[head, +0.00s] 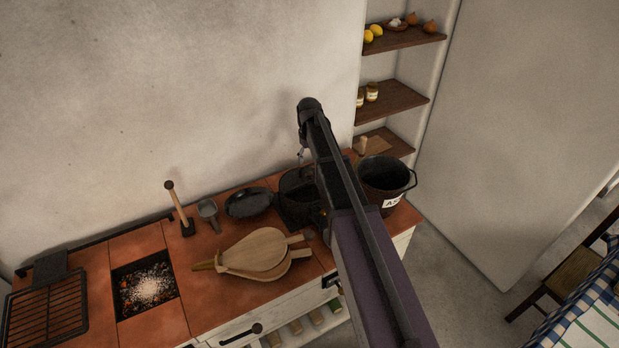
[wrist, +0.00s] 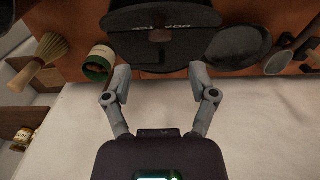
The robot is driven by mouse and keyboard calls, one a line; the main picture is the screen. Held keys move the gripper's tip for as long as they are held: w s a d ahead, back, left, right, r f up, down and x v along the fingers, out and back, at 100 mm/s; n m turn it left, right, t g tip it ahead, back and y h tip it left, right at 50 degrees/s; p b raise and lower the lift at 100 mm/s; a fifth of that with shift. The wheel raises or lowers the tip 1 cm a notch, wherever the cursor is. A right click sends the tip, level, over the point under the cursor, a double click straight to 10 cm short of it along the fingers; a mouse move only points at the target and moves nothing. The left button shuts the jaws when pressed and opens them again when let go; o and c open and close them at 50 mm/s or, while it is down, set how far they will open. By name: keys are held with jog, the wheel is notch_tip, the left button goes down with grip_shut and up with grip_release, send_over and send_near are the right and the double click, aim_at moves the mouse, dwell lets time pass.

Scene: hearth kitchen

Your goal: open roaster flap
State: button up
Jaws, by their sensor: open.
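The roaster (head: 293,203) is a dark metal body on the tiled counter in the head view, partly hidden behind my arm. In the wrist view the roaster (wrist: 150,52) fills the top middle, with pale lettering on its dark face. The flap cannot be told apart clearly from the rest of the dark body. My gripper (wrist: 160,75) is open and empty, its two fingers spread just below the roaster in the wrist view, one toward each side. Whether a fingertip touches the roaster cannot be told. In the head view my arm hides most of the gripper.
A black bucket (head: 384,175) stands right of the roaster. A dark pan (head: 248,204) and wooden bellows (head: 257,253) lie to its left. Embers (head: 148,288) glow in the counter hearth.

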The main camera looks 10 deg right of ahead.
jog(key=shift+f+b, duration=3.4)
jog(key=shift+f, duration=0.25)
grip_shut()
